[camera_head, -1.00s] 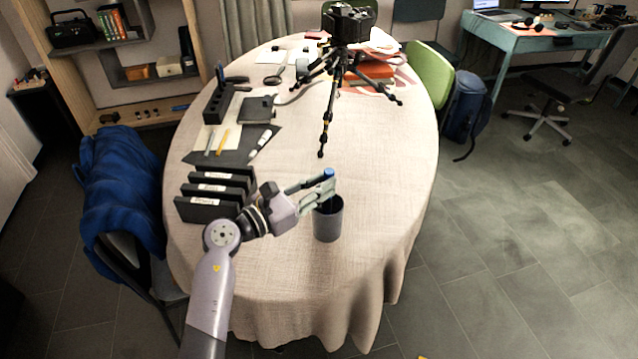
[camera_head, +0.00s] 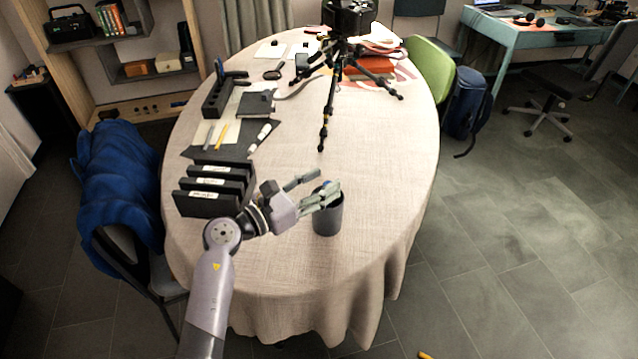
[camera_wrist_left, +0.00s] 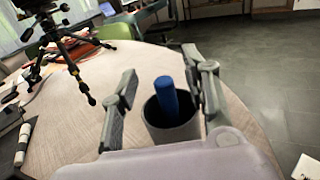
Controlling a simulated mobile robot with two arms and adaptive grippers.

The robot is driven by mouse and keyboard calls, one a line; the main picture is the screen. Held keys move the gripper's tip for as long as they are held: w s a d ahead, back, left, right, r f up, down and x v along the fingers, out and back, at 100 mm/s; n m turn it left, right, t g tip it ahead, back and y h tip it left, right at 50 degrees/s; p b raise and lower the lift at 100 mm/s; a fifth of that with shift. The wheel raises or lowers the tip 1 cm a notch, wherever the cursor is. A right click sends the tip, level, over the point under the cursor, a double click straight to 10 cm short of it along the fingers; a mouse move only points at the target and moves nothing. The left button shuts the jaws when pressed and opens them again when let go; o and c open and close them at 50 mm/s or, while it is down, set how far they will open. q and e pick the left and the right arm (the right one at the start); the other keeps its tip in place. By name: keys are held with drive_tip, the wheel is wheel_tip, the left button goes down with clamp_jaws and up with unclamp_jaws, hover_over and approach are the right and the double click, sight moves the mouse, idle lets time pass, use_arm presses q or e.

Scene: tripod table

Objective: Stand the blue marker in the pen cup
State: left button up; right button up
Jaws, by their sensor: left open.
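The blue marker (camera_wrist_left: 168,98) stands in the dark grey pen cup (camera_wrist_left: 172,133), its upper part showing above the rim, leaning slightly. In the head view the pen cup (camera_head: 328,218) stands upright on the table, and the marker is mostly hidden behind the fingers. My left gripper (camera_head: 327,181) is open at the cup's mouth, one finger on each side of the marker. In the left wrist view a gap shows between the left finger and the marker; the right finger is close beside it, and I cannot tell whether they touch. My right gripper is not in view.
Black labelled holders (camera_head: 214,190) stand left of the cup. A dark mat (camera_head: 234,151) with pens lies behind them. A black camera tripod (camera_head: 328,112) stands farther back. The table (camera_head: 385,190) is clear to the right of the cup.

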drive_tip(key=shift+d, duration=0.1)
use_arm(q)
drive_tip(key=v, duration=1.2)
drive_tip(key=shift+r, duration=0.15)
idle(0.6)
